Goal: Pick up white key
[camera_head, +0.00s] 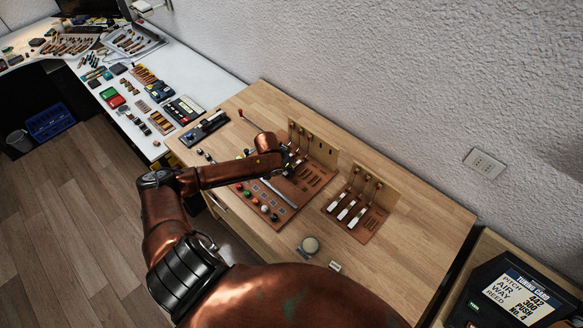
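Several slim white keys stand out on the right-hand wooden piano action model: a left white key (335,202), a middle white key (347,209) and a right white key (358,218). They lie side by side, tilted along the brown base. My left gripper (290,158) is small and dark at the end of the copper arm. It is over the left-hand action model (318,147), up and left of the white keys and apart from them. Its fingers are too small and partly hidden to tell open from shut. My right gripper is out of view.
A brown board (278,203) with coloured knobs lies below my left gripper. A tuning card display (521,296) stands at lower right. The wooden table (420,235) is clear right of the models.

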